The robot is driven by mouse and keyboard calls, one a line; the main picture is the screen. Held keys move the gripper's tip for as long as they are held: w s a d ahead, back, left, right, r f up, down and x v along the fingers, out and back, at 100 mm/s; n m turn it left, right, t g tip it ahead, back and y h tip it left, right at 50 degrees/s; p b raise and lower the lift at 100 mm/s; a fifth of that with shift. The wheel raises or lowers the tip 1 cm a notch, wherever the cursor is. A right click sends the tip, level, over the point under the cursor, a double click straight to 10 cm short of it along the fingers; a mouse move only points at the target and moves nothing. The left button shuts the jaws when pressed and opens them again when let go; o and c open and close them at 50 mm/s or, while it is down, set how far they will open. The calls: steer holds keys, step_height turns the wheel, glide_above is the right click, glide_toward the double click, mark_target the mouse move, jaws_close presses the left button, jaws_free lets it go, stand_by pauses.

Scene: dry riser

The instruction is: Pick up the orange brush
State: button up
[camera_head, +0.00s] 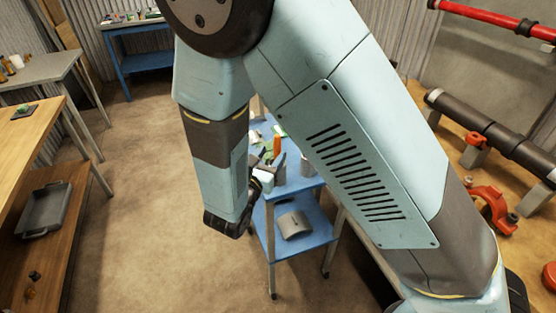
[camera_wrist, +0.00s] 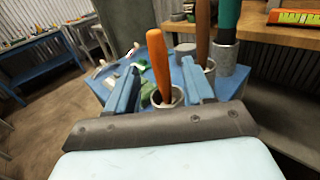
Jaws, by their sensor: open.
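The orange brush (camera_wrist: 159,68) stands nearly upright in a grey cup (camera_wrist: 170,101) on a blue cart (camera_wrist: 97,82). In the head view the brush (camera_head: 277,146) shows small, just past my gripper (camera_head: 264,168). In the wrist view my gripper (camera_wrist: 161,80) is open, with one blue finger left of the orange handle and the other right of it. The handle appears between the fingers, but I cannot tell how deep between them it is. The lower end of the brush is hidden in the cup.
A brown handle (camera_wrist: 203,30) and a green handle (camera_wrist: 228,15) stand in grey holders close to the right finger. Small white and green items lie left on the cart. A wooden bench (camera_wrist: 275,35) stands behind. Open floor (camera_head: 150,200) lies left of the cart.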

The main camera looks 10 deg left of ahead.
mark_target(276, 150)
steer(key=shift+f+x, duration=0.15)
steer(key=shift+x, duration=1.15)
steer(key=shift+f+x, duration=0.15)
steer(key=shift+x, duration=1.1)
steer(key=shift+c, duration=0.5)
jaws_close()
